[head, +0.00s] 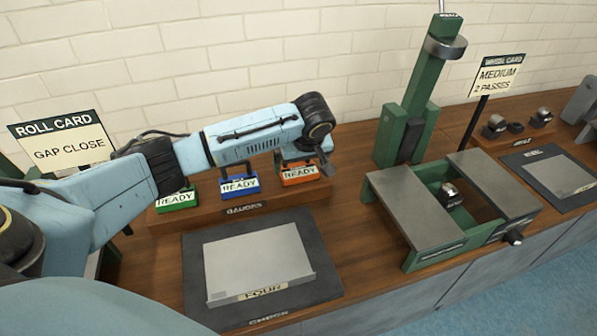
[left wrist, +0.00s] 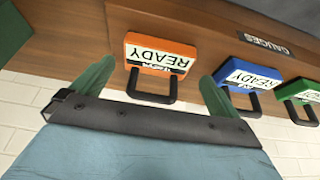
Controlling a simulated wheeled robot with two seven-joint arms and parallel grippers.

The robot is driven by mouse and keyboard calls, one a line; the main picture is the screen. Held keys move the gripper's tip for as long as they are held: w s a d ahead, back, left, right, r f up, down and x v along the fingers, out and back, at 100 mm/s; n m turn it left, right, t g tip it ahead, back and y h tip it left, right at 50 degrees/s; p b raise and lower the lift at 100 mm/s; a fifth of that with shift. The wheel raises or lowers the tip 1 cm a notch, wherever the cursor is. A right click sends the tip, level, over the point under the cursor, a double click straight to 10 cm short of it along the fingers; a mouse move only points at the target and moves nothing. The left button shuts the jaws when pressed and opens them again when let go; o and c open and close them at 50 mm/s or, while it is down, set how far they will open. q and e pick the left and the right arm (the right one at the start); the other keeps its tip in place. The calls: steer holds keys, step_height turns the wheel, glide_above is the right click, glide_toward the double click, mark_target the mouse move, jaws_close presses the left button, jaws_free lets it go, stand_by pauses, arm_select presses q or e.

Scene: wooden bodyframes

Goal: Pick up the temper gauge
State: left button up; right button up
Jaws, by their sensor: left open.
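Three gauges marked READY stand in a row on the wooden rack labelled GAUGES (head: 240,213): a green one (head: 176,201), a blue one (head: 239,186) and an orange one (head: 299,174). The small print naming each gauge is too small to read, so I cannot tell which is the temper gauge. My left gripper (left wrist: 156,82) is open and empty, over the orange gauge (left wrist: 160,54). In the left wrist view the orange gauge's dark handle lies between the two green fingers, apart from both. The blue gauge (left wrist: 247,75) and green gauge (left wrist: 297,90) are off to the right.
A grey plate marked FOUR (head: 258,262) lies on a dark mat in front of the rack. A green press (head: 408,125) and a green-framed fixture (head: 420,208) stand to the right. A ROLL CARD sign (head: 65,143) is at left, and a brick wall is behind.

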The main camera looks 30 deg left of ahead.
mark_target(299, 169)
arm_select(q)
steer(key=x, duration=0.2)
steer(key=b+x, duration=0.1)
steer(key=x, duration=0.2)
steer(key=shift+w+a, duration=0.2)
steer(key=shift+w, duration=0.05)
steer(key=shift+r, duration=0.1)
steer(key=c, duration=0.9)
steer(key=shift+o, duration=0.2)
